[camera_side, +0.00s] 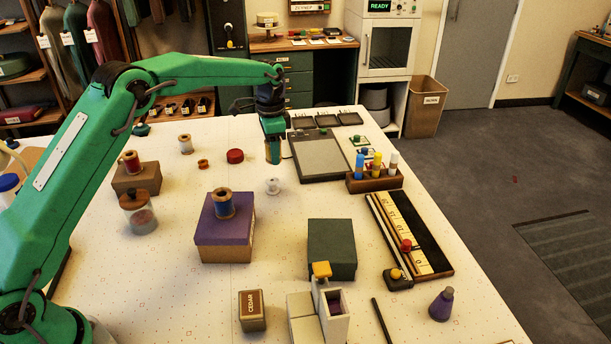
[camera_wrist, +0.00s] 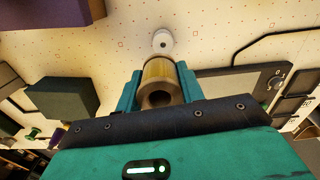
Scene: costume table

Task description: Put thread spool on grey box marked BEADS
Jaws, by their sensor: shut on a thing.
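My gripper (camera_side: 272,152) is at the far middle of the table, pointing down and shut on a thread spool. In the wrist view the spool (camera_wrist: 158,72) is yellow-brown, with its holed end facing the camera, between the two green fingers. In the side view the fingers mostly hide it. No BEADS marking is readable in either view. A dark grey-green box (camera_side: 332,248) stands nearer the side camera, well apart from my gripper, with a bare top; it also shows at left in the wrist view (camera_wrist: 62,98).
A small white spool-like piece (camera_side: 273,186) stands close to my gripper. A purple-lidded box (camera_side: 224,238) bears another spool (camera_side: 223,203). A flat grey pad (camera_side: 320,155) lies to the right, with a rack of bottles (camera_side: 374,181). Pale blocks (camera_side: 302,305) stand in front of the dark box.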

